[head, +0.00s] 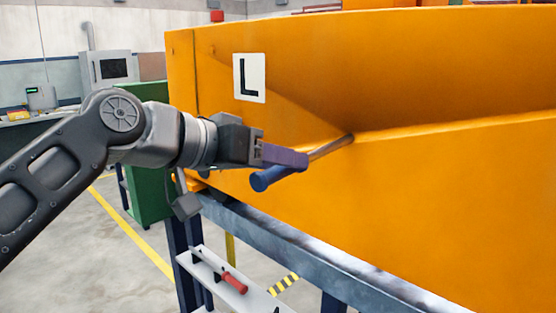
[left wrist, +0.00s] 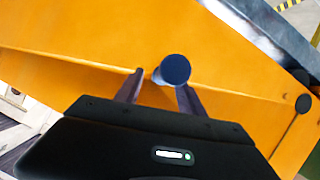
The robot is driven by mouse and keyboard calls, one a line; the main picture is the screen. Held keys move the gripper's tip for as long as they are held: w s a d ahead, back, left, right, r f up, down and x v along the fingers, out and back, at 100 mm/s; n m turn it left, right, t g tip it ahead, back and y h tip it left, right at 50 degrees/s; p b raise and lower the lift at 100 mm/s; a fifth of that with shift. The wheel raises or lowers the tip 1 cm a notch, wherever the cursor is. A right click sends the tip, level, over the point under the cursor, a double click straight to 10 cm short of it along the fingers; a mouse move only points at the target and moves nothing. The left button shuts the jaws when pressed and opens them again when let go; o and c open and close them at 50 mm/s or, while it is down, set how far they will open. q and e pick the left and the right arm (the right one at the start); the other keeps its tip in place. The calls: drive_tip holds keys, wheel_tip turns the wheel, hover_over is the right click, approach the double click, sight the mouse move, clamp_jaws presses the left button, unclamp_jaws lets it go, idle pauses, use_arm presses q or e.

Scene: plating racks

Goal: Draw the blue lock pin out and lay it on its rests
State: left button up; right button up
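The blue lock pin (head: 268,179) sticks out of the orange panel (head: 430,160), its metal shaft entering the panel to the right of the handle. The dark blue end of its handle faces the camera in the left wrist view (left wrist: 175,69). My left gripper (head: 290,157) is at the handle, with its fingers on either side of the pin. In the left wrist view its fingers (left wrist: 160,84) stand apart, and a gap shows between the left finger and the pin. The right fingertip is partly hidden behind the handle. My right gripper is not in view.
A white shelf (head: 262,300) below carries small black rests (head: 194,254) and a red-handled piece (head: 234,283). A blue steel beam (head: 290,243) runs under the orange panel. A green cabinet (head: 150,190) stands behind my left arm. An L sign (head: 249,78) is on the panel.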

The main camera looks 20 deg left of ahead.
use_arm(q)
drive_tip(key=shift+f, duration=0.1)
drive_tip(key=shift+s+a+r, duration=0.2)
drive_tip(key=shift+s+a, duration=0.05)
drive_tip(key=shift+s, duration=0.15)
drive_tip(key=b+v, duration=0.1)
drive_tip(key=v, duration=0.6)
drive_tip(key=shift+w, duration=0.1)
